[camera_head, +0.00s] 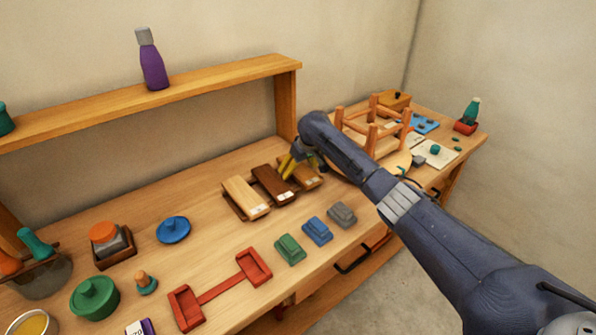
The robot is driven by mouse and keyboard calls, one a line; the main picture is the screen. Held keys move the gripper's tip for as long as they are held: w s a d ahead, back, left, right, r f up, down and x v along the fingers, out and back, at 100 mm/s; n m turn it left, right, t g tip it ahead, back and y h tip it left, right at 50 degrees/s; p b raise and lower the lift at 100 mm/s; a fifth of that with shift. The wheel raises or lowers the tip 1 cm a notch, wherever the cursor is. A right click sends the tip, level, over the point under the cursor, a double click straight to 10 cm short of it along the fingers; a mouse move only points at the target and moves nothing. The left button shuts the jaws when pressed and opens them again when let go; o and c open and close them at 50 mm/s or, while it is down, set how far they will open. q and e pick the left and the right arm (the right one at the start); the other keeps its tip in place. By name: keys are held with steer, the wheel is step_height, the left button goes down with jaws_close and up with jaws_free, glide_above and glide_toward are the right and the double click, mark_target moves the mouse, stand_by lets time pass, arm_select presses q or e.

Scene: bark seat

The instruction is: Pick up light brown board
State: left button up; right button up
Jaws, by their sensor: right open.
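Three small boards lie side by side on the workbench. The light brown board (246,197) is the leftmost and palest, with a small white label near its front end. A dark brown board (273,184) lies to its right, and a medium brown board (308,179) lies right of that. My right gripper (288,167), with yellow fingers, is open over the back of the dark and medium boards, to the right of the light brown board. It holds nothing that I can see. Whether its fingertips touch a board cannot be told. My left gripper is out of view.
An upturned wooden stool (372,130) stands at the right, partly behind my right arm. Green, blue and grey blocks (317,231) and a red holder (220,287) lie in front. A shelf (200,88) with a purple bottle (151,62) runs along the back.

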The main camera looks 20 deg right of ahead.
steer(key=shift+f, duration=0.15)
steer(key=shift+c, duration=0.4)
steer(key=c, duration=1.4)
steer(key=shift+o, duration=0.2)
